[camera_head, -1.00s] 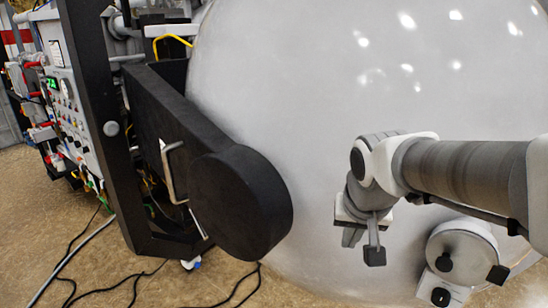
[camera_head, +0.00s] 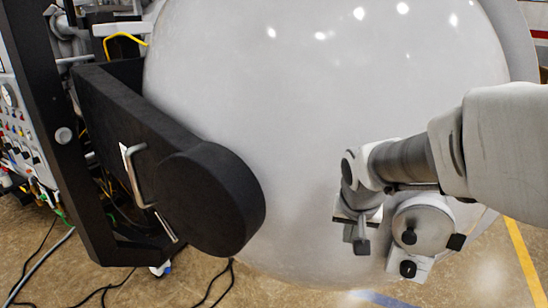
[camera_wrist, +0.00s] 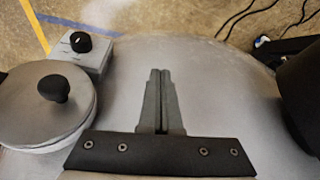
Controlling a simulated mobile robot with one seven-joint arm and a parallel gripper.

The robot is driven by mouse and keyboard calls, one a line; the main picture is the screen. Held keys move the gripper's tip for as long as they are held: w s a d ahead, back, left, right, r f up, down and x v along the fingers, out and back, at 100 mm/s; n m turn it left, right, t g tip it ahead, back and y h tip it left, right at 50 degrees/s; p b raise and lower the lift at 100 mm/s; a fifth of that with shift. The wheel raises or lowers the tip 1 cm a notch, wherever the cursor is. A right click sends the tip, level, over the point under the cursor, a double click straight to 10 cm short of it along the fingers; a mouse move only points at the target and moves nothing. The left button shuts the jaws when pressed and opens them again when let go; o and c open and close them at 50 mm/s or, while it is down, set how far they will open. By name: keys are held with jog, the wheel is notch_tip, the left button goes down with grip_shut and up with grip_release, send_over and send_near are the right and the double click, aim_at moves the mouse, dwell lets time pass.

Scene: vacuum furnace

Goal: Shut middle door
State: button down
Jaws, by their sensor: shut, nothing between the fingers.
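A large pale grey dome (camera_head: 270,120), which looks like a big rounded door, fills the middle of the head view. A black swing arm (camera_head: 150,130) with a round end (camera_head: 210,198) and a metal handle (camera_head: 138,178) lies across its left side. I cannot tell which part is the middle door. My gripper (camera_head: 361,247) is shut and empty in front of the dome's lower right. In the wrist view its closed fingertips (camera_wrist: 160,74) show over the grey surface (camera_wrist: 210,90); I cannot tell whether they touch it.
A small round lid with a black knob (camera_head: 422,222) sits just right of my gripper, above a small box with a black knob (camera_head: 408,268). A black upright frame (camera_head: 62,130) and a control panel (camera_head: 18,120) stand at left. Cables (camera_head: 215,285) lie on the floor.

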jog(key=w+d+f, duration=0.2)
jog(key=w+f, duration=0.3)
jog(key=w, duration=0.1)
jog(key=shift+f+p, duration=0.35)
jog(key=shift+f, duration=0.05)
jog(key=shift+w+d, duration=0.1)
jog(key=shift+d, duration=0.05)
